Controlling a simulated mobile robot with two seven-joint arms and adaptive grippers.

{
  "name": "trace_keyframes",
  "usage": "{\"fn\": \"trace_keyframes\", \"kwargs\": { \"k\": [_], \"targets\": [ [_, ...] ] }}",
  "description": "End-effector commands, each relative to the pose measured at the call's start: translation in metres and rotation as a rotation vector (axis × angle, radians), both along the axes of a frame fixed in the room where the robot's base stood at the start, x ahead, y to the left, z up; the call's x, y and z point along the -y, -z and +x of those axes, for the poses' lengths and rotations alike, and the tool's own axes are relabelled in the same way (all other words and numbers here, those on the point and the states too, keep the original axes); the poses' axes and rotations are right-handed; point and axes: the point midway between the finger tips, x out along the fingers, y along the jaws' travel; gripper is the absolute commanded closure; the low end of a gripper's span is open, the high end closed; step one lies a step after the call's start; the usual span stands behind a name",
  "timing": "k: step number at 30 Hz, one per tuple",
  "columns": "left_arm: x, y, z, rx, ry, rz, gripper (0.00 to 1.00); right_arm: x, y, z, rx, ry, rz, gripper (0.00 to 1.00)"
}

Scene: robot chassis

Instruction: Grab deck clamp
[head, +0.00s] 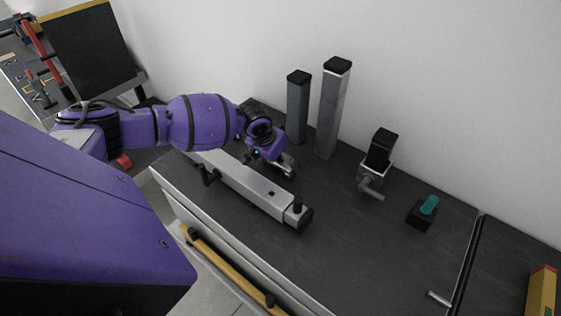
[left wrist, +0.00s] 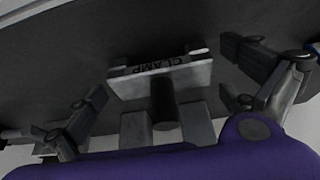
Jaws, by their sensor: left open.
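The deck clamp (left wrist: 185,76) shows in the left wrist view as a pale metal bar lettered CLAMP, with a dark round post (left wrist: 163,103) below it in the picture. My left gripper (left wrist: 166,97) is open, one finger on each side of the clamp, and I see no finger touching it. In the head view my left gripper (head: 284,166) hangs low over the dark deck, beyond the long silver beam. The clamp is not clearly made out there and seems hidden by the gripper. My right gripper is not in view.
The long silver beam (head: 245,184) lies on the near side of my gripper. Two upright posts (head: 298,108) (head: 332,110) stand behind it. A metal fixture with a handle (head: 371,177) and a teal-topped black block (head: 422,215) are to the right. The deck's front middle is clear.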

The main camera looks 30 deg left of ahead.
Motion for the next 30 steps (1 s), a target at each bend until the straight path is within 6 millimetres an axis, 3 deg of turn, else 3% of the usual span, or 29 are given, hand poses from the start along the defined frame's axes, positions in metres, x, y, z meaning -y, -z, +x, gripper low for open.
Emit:
{"fn": "trace_keyframes", "kwargs": {
  "k": [9, 20, 30],
  "targets": [
    [0.0000, 0.0074, 0.0024, 0.000, 0.001, 0.000, 0.00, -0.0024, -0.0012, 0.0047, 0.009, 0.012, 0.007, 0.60],
    [0.0000, 0.0074, 0.0023, 0.000, 0.001, 0.000, 0.47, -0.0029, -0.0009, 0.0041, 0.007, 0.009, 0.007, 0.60],
    [-0.0001, 0.0027, 0.0033, 0.002, 0.001, 0.001, 0.49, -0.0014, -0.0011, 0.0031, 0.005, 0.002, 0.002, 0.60]
  ]
}}
